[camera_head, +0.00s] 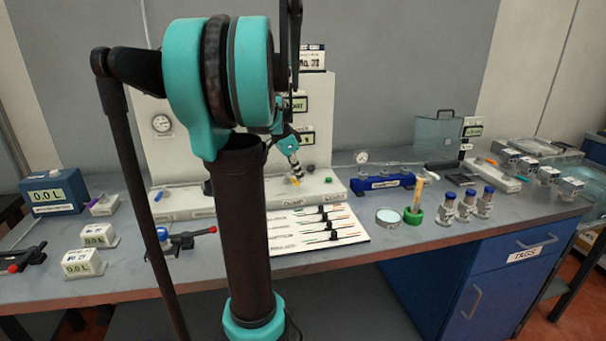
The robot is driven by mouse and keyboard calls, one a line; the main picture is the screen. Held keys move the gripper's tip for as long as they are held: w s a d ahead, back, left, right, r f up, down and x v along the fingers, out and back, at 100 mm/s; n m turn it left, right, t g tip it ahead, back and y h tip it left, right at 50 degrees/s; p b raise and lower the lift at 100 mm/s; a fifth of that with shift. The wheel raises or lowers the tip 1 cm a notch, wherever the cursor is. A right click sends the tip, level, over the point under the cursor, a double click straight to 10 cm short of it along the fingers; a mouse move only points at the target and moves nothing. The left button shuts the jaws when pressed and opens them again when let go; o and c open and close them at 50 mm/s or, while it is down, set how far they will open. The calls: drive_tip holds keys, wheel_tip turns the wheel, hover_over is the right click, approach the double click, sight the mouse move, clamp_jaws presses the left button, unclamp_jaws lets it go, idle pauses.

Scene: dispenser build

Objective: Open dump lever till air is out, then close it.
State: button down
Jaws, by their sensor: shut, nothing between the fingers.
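A white test stand has an upright panel (172,150) and a long flat base (235,203). A small label (292,203) on the base's front edge seems to read "DUMP", but it is too small to be sure. My gripper (296,177) points down just above the base, behind that label. Its fingers look shut. A small yellow part (297,182), perhaps the dump lever, shows at the fingertips; I cannot tell whether they touch it or how it is turned. My arm hides the panel's middle.
A white card (290,241) with several coloured lines lies in front of the base. A blue manifold (381,183) with a gauge stands right of it. Several blue-capped vials (465,205) and a green holder (414,215) stand near the front edge. White meter boxes (84,262) are at left.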

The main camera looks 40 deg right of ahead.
sight(296, 181)
drive_tip(key=shift+a+m, duration=0.2)
drive_tip(key=shift+m, duration=0.1)
drive_tip(key=shift+w+a, duration=0.15)
drive_tip(key=shift+a, duration=0.3)
idle(0.3)
drive_tip(key=shift+d+r, duration=0.1)
drive_tip(key=shift+d, duration=0.25)
drive_tip(key=d, duration=0.1)
drive_tip(key=s+d, duration=0.1)
drive_tip(key=shift+s+d+r, duration=0.3)
drive_tip(key=v, duration=1)
drive_tip(key=shift+d, duration=0.15)
drive_tip(key=shift+w, duration=0.15)
